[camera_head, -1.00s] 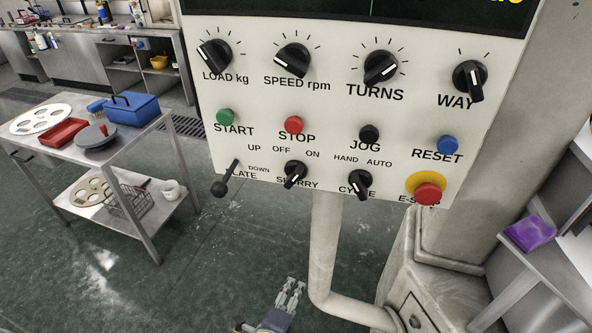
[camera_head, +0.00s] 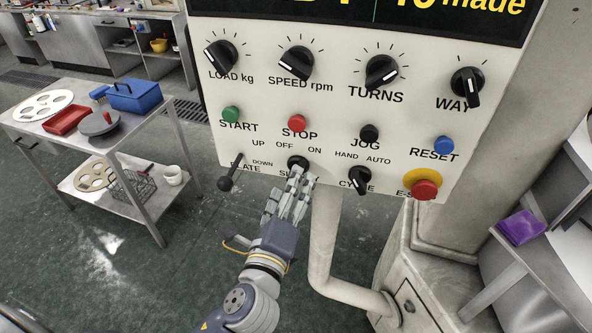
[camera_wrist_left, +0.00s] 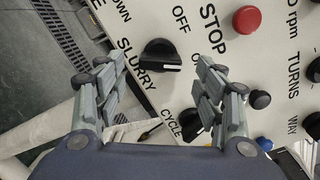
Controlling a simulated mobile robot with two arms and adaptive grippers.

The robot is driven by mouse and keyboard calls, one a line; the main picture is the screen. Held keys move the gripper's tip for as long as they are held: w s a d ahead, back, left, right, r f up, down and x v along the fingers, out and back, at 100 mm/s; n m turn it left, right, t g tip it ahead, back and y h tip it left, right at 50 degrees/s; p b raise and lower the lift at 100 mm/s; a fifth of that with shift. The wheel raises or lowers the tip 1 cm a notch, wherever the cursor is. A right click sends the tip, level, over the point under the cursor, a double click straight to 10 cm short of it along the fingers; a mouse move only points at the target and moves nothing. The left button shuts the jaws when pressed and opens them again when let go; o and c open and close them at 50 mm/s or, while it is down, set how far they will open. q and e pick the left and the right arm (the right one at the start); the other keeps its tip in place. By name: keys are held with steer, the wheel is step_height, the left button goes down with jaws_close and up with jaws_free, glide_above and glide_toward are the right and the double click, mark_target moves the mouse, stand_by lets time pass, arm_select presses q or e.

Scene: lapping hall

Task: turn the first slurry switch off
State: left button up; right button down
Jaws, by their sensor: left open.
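The slurry switch (camera_head: 297,162) is a black rotary knob on the lower part of the pale control panel (camera_head: 215,140). In the head view my left gripper (camera_head: 294,180) is just in front of it, and the fingers cover part of the knob and its label. In the left wrist view the slurry knob (camera_wrist_left: 158,53) shows ahead between the two open fingers, apart from both. Its white mark points to the right there. The left gripper (camera_wrist_left: 163,88) is open and empty. My right gripper is not in view.
The cycle knob (camera_head: 357,180) and emergency stop (camera_head: 424,189) sit to the right, the plate lever (camera_head: 231,172) to the left. A pale pipe (camera_head: 325,240) runs below the panel. A steel trolley (camera_head: 150,133) stands at the left.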

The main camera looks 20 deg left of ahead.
arm_select(q)
steer(key=shift+w+a, duration=0.1)
steer(key=shift+w, duration=2.3)
steer(key=c, duration=1.1)
